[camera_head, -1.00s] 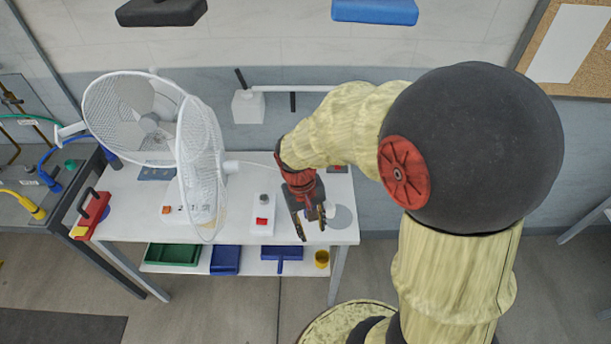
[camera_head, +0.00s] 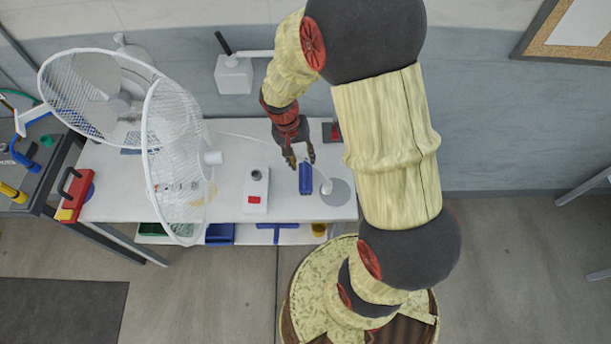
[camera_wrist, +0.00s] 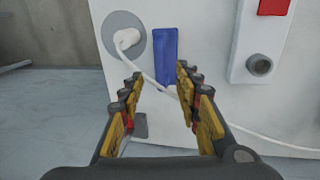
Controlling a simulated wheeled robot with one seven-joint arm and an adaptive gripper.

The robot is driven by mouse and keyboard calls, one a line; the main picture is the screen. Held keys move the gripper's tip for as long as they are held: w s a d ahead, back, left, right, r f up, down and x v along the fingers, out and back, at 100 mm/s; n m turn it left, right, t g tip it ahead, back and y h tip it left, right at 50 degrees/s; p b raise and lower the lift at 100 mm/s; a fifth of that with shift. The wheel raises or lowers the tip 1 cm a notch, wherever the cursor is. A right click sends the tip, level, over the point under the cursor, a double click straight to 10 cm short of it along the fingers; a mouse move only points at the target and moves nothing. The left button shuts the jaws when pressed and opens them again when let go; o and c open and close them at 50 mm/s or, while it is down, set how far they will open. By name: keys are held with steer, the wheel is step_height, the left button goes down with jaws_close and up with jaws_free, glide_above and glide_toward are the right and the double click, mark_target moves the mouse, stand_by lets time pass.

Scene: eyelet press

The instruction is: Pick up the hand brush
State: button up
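A blue oblong object (camera_head: 306,178) lies on the white table beside a grey disc. In the wrist view the blue object (camera_wrist: 165,55) shows as a plain block, with a white cable passing by its near end. A blue piece with a narrow handle (camera_head: 277,229) is on the shelf below the table front. I cannot tell for sure which of these is the hand brush. My gripper (camera_head: 299,162) is open and empty, just behind the blue object on the table. In the wrist view my fingertips (camera_wrist: 160,82) are apart, with the block ahead between them.
A white fan (camera_head: 175,150) stands at the table's left. A switch box with a red button (camera_head: 256,190) is left of the blue object. A white knob (camera_head: 326,187) with a cable sits on the grey disc (camera_head: 338,193). A red-and-yellow tool (camera_head: 76,195) lies at the left edge.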

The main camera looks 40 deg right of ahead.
mark_target(305, 169)
steer(key=f, duration=0.4)
steer(key=s+f, duration=0.1)
steer(key=f, duration=0.1)
steer(key=shift+d+f+b, duration=0.15)
steer(key=shift+d+b, duration=0.2)
steer(key=shift+b, duration=0.05)
steer(key=shift+c, duration=0.8)
jaws_close()
